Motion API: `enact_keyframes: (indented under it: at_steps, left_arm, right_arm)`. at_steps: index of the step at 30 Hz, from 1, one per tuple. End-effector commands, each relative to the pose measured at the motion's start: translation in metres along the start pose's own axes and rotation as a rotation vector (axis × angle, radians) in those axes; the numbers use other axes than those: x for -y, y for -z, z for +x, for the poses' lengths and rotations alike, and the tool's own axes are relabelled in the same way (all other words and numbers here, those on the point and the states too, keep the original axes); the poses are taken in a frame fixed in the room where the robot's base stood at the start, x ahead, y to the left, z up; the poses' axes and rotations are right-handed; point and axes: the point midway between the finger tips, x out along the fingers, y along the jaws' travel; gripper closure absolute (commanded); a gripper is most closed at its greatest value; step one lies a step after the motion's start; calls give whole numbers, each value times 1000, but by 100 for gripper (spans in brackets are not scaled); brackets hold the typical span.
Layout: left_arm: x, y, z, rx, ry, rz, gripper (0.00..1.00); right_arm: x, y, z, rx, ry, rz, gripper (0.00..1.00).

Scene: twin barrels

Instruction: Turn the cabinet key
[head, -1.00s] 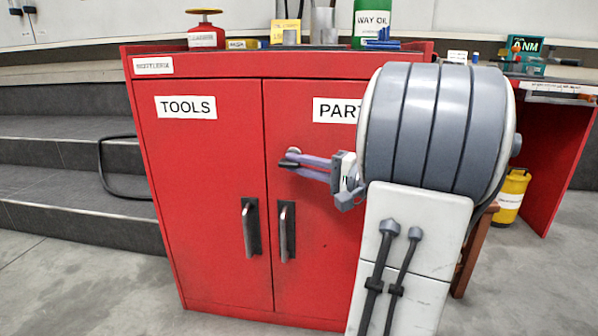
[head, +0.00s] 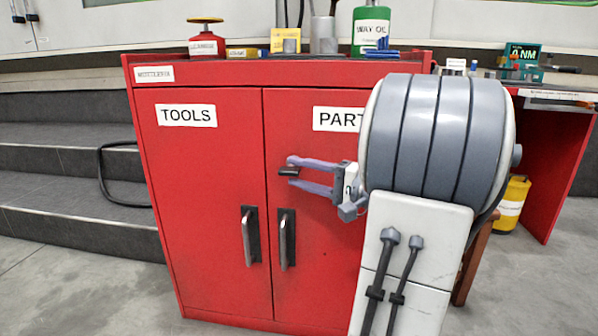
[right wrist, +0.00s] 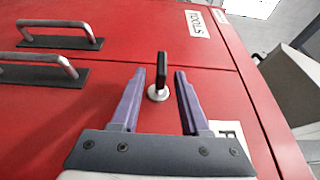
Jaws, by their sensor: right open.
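The cabinet key (head: 289,171) is a small black-headed key on the red right-hand door of the cabinet (head: 210,180), above the handles. In the right wrist view the key (right wrist: 161,72) stands out from a round silver lock (right wrist: 158,93). My right gripper (head: 291,172) is open, with one purple finger above the key and one below. In the right wrist view the key shows between the fingertips of this gripper (right wrist: 160,76), with gaps on both sides. My left gripper is in neither view.
Two metal door handles (head: 251,237) (head: 287,240) stick out below the key. Cans, including a green one (head: 371,30), stand on the cabinet top. Dark steps (head: 70,200) lie to the left. A yellow container (head: 512,205) stands at the right.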

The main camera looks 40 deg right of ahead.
Motion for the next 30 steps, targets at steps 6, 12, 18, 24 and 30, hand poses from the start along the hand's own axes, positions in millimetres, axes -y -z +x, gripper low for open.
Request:
enact_keyframes:
  at_steps: [6, 12, 18, 24, 30]
  left_arm:
    - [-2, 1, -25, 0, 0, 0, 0]
    - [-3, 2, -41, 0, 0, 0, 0]
    - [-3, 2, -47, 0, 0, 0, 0]
    - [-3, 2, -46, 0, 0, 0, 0]
    - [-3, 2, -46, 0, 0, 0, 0]
  right_arm:
    - [5, 2, -41, -8, 0, 6, 55]
    - [4, 1, -78, -5, 2, 5, 55]
    - [1, 0, -96, -2, 1, 4, 55]
    - [0, 0, -98, -1, 1, 2, 55]
    - [0, 0, -98, -1, 1, 2, 55]
